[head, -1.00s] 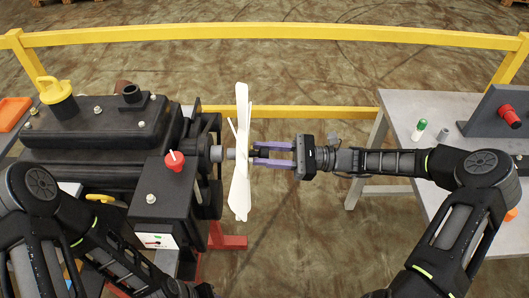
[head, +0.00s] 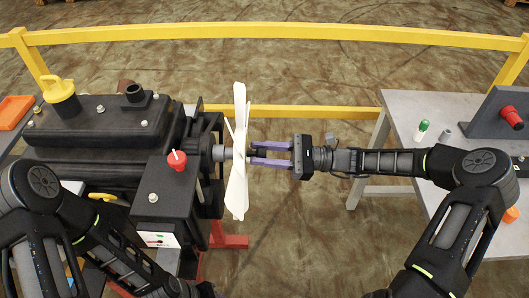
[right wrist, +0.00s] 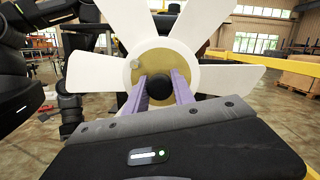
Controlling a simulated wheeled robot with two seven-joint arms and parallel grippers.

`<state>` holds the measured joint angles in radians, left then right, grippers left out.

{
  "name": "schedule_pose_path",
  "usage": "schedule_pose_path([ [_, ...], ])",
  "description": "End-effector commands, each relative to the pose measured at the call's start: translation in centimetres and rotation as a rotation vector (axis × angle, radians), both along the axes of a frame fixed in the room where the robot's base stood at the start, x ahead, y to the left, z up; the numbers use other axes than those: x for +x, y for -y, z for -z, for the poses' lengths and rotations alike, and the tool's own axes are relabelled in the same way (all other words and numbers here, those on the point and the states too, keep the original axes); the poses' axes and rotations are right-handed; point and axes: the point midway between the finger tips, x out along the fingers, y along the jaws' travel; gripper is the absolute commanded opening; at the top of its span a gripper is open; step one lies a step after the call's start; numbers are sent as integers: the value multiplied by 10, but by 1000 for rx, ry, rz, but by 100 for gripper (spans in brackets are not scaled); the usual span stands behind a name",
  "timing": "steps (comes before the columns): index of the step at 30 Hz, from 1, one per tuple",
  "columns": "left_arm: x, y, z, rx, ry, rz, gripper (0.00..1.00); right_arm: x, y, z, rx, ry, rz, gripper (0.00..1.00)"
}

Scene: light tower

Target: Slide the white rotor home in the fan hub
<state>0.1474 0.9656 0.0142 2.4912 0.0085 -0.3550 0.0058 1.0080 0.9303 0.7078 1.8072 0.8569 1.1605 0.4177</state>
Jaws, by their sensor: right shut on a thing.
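The white rotor (head: 238,185) stands upright, edge-on in the head view, at the right end of the black engine (head: 95,130). A grey shaft, the fan hub (head: 221,153), comes out of the engine toward it. My right gripper (head: 256,153) reaches in from the right, its purple fingers shut on the rotor's centre. In the right wrist view the rotor (right wrist: 92,68) faces me, with a tan disc and a dark centre between the fingers (right wrist: 167,85). Whether the rotor is fully seated on the shaft is hidden. My left arm is at lower left; its gripper is out of view.
A red knob (head: 176,160) sits on the engine's near right corner, left of the rotor. A grey table (head: 400,105) at right holds a green-and-white bottle (head: 421,130) and a black panel with a red part (head: 512,116). A yellow rail (head: 300,33) runs behind.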

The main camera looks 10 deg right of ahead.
Motion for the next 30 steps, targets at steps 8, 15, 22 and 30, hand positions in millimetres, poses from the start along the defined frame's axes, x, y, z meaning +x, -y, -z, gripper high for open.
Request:
schedule_pose_path([
  [8, 0, 0, -1, 0, 0, 0, 36, 1, -7, -2, 4, 2, -3, 0],
  [15, 0, 0, -1, 0, 0, 0, 36, 3, -13, -2, 4, 2, -3, 0],
  [22, 0, 0, -1, 0, 0, 0, 36, 4, -18, -2, 3, 3, -3, 0],
  [30, 0, 0, -1, 0, 0, 0, 36, 6, -24, -2, 4, 2, -3, 0],
])
